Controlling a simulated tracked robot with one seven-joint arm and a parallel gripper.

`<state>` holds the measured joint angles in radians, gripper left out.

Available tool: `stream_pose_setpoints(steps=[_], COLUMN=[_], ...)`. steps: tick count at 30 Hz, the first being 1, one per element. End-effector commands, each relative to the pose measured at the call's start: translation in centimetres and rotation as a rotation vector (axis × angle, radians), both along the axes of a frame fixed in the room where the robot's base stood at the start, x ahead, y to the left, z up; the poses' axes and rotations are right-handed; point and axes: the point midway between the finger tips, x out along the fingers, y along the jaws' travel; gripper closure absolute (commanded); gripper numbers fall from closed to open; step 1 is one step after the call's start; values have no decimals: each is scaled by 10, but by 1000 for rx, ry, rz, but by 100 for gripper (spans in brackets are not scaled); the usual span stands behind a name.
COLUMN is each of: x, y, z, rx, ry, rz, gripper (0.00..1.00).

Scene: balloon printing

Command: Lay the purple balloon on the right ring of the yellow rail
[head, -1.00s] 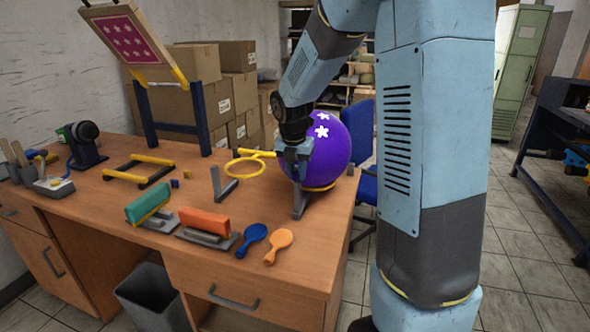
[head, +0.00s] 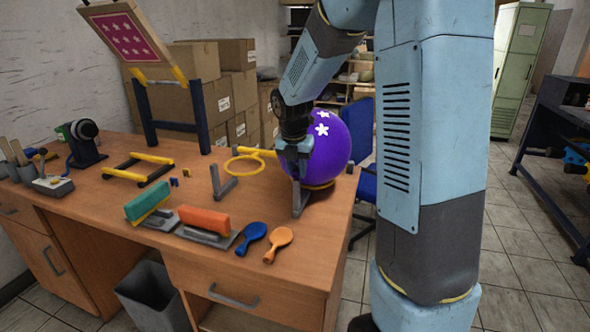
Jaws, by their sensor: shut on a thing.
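The purple balloon (head: 331,151) with white flower prints is at the right end of the yellow rail (head: 262,152). The right ring (head: 321,186) shows as a yellow edge under the balloon, which looks seated on it; exact contact is hard to tell. The left ring (head: 245,165) is empty. My gripper (head: 294,165) is at the balloon's left side, shut on it. The fingertips are partly hidden against the balloon and the rail's grey stand (head: 299,199).
A green-handled tool (head: 149,207), an orange-handled tool (head: 205,222), a blue paddle (head: 251,237) and an orange paddle (head: 279,242) lie at the table's front. A screen frame (head: 128,35) stands at the back left. Bare tabletop (head: 335,222) shows right of the stand.

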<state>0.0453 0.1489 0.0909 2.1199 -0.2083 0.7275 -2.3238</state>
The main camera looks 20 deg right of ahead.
Motion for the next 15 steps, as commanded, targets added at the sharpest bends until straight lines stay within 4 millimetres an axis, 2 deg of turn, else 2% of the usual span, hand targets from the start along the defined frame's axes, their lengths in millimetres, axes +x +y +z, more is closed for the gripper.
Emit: stream_pose_setpoints(steps=[4,5,13,15], x=[0,0,0,0], y=[0,0,0,0], z=[0,0,0,0], rx=[0,0,0,-1], ry=[0,0,0,-1], rz=[0,0,0,0], gripper=[98,71,45,44])
